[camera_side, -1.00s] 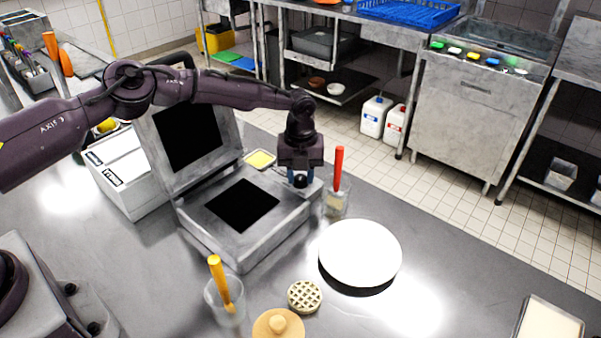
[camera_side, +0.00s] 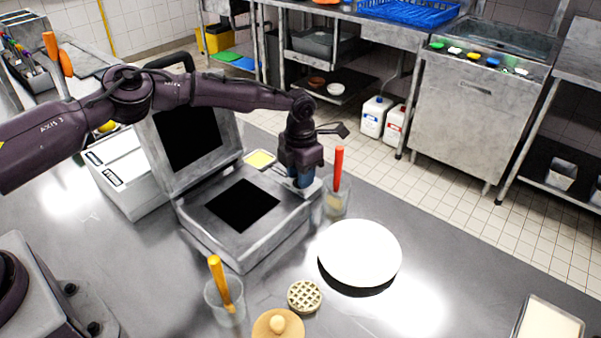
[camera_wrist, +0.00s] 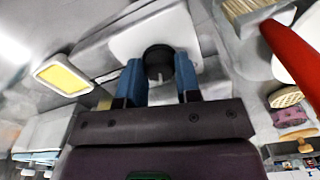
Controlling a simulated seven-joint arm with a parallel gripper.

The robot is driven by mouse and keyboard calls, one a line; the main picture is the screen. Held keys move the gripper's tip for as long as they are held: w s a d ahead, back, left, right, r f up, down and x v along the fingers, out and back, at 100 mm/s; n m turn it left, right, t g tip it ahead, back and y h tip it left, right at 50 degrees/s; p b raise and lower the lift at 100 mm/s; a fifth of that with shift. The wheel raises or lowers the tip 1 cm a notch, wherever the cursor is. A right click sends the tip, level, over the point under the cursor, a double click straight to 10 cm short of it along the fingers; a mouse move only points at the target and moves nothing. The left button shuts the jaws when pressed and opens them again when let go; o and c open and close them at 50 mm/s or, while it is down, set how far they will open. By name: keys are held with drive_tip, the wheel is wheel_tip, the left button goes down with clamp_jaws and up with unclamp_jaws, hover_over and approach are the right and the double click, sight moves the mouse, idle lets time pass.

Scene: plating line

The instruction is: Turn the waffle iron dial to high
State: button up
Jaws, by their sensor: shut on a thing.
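The waffle iron (camera_side: 206,225) stands open on the steel counter, its lid (camera_side: 190,135) tilted up and its dark cooking plate showing. My gripper (camera_side: 303,182) is low over the right corner of the iron, pointing down. In the wrist view its two blue fingers (camera_wrist: 160,80) are shut on the dark round dial (camera_wrist: 158,60), one on each side. The dial sits on a pale plate of the iron (camera_wrist: 125,44). In the side view my gripper hides the dial. I cannot read any setting marks.
A container with a red-handled brush (camera_side: 338,175) stands close to the right of my gripper. A small yellow-filled tray (camera_side: 259,159) lies behind the iron.

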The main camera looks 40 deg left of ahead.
drive_tip(key=m, duration=0.3)
drive_tip(key=shift+m, duration=2.3)
drive_tip(key=o, duration=0.6)
drive_tip(key=shift+o, duration=0.2)
wheel_tip(320, 180, up, 13)
